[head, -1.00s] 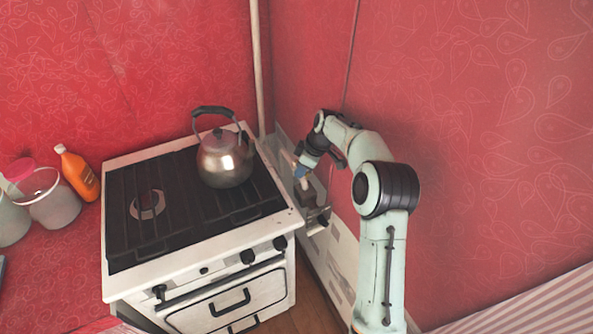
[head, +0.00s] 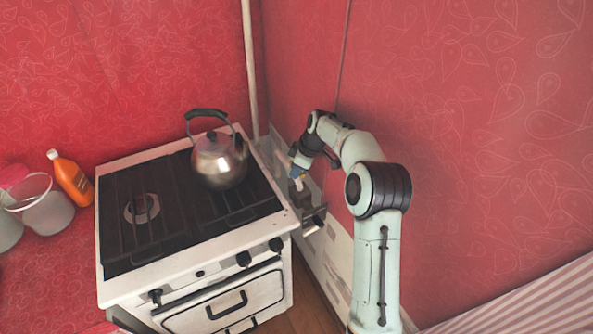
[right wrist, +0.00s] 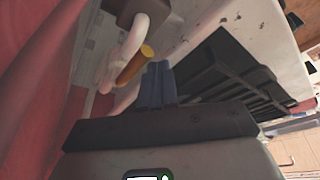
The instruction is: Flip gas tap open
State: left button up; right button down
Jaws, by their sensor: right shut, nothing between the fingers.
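My right gripper (head: 297,173) is in the narrow gap between the stove's right side and the red wall. Its blue fingers (right wrist: 157,82) are shut with nothing between them. In the right wrist view, a short orange-brown cylinder (right wrist: 137,66), which looks like part of the gas tap, is just left of the fingertips. A white curved pipe or handle (right wrist: 128,45) passes behind it, below a dark brown block (right wrist: 145,12). I cannot tell whether the fingers touch the cylinder, nor the tap's position. In the head view the tap is too small to make out. My left gripper is out of view.
The white stove (head: 190,252) with black grates stands left of my right arm. A metal kettle (head: 219,160) sits on its back right. An orange bottle (head: 71,178) and a pale bucket (head: 46,212) stand on the left counter. The right wall is close to my arm.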

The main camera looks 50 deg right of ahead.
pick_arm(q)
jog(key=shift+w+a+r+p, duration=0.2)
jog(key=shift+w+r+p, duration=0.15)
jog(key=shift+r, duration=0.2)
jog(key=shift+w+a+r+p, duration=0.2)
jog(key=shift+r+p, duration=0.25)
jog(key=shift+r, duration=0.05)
pick_arm(e)
notch_tip(320, 180, up, 10)
jog(key=shift+a, duration=0.15)
